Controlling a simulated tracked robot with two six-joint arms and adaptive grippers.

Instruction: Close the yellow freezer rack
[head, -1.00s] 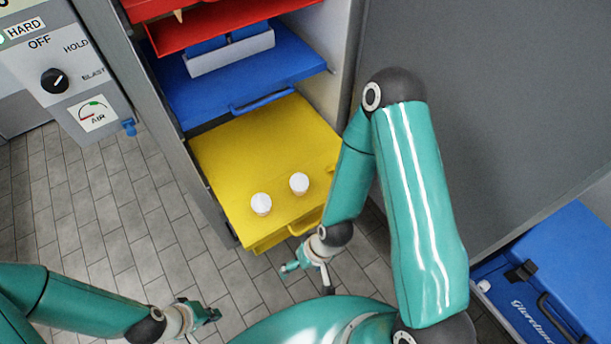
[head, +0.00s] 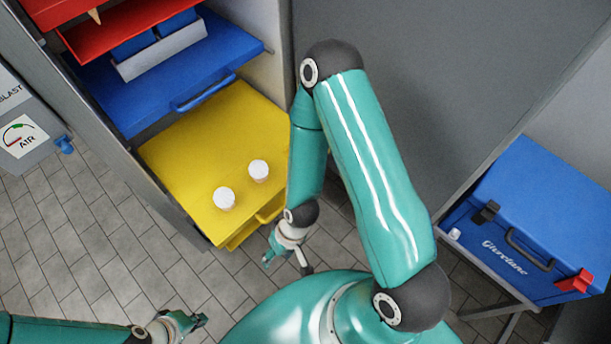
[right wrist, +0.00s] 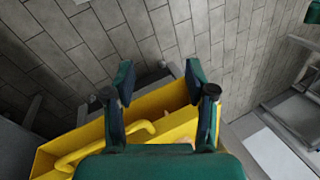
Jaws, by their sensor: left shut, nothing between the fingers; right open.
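The yellow freezer rack (head: 212,150) is pulled out of the freezer, below a blue rack. Two white-topped cups (head: 224,198) stand on it. Its yellow handle (head: 270,210) is on the front edge, and the handle also shows in the right wrist view (right wrist: 108,143). My right gripper (head: 286,262) is just in front of the rack, near the handle. In the right wrist view my right gripper (right wrist: 163,85) is open, with its fingers over the yellow front and nothing held. My left gripper (head: 196,319) is shut and empty at the bottom left, apart from the rack.
The blue rack (head: 150,95) with a grey bin (head: 162,50) and a red rack (head: 125,30) stick out above. The grey freezer door (head: 440,70) stands at the right. A blue cooler box (head: 540,215) is on a stand at the far right. The tiled floor (head: 90,250) on the left is clear.

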